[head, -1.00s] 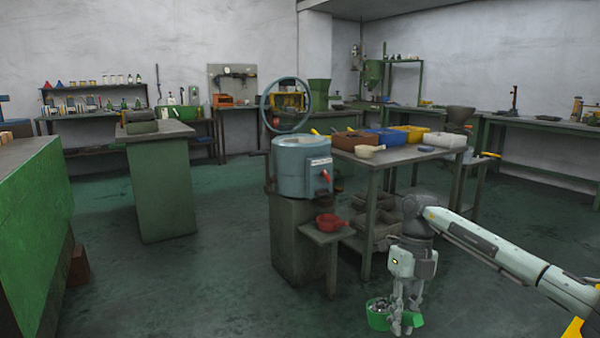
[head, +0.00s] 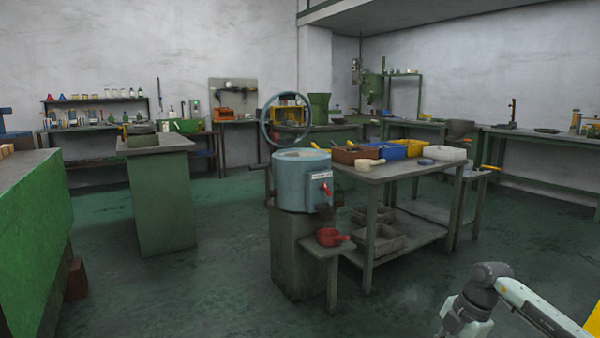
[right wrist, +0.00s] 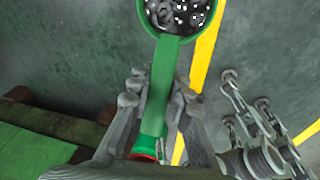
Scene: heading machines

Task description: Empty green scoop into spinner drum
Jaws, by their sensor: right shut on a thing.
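The green scoop (right wrist: 163,75) shows in the right wrist view, its bowl at the top edge holding small grey metal parts (right wrist: 185,14). My right gripper (right wrist: 155,90) is shut on its handle, one finger on each side. The handle has a red end near the palm. The blue-grey spinner drum (head: 290,185) stands on a dark pedestal in the head view, its round top opening facing up. The scoop and right fingers are below the head view's frame. My left gripper (right wrist: 245,105) shows at the right of the wrist view; its finger gap is unclear.
A red scoop (head: 332,237) lies on a small side shelf by the drum. A handwheel (head: 263,120) rises behind the drum. A table with coloured bins (head: 395,150) stands to its right. A green bench (head: 30,220) is at left. Floor in front is clear.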

